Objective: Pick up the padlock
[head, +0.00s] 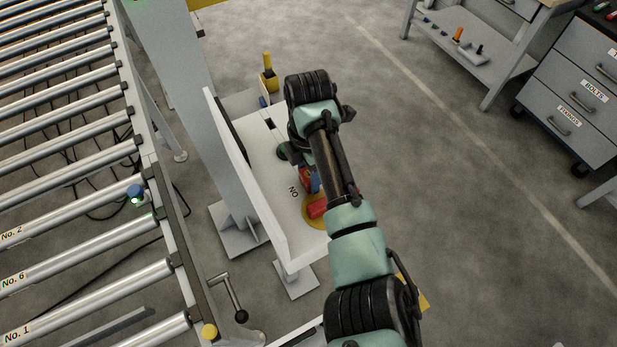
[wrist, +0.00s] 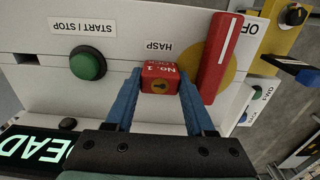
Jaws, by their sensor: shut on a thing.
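A red rotary handle (wrist: 219,60) on a yellow disc stands close to the right finger. A green START/STOP button (wrist: 88,64) is to the left. A lit display (wrist: 35,149) is at lower left.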

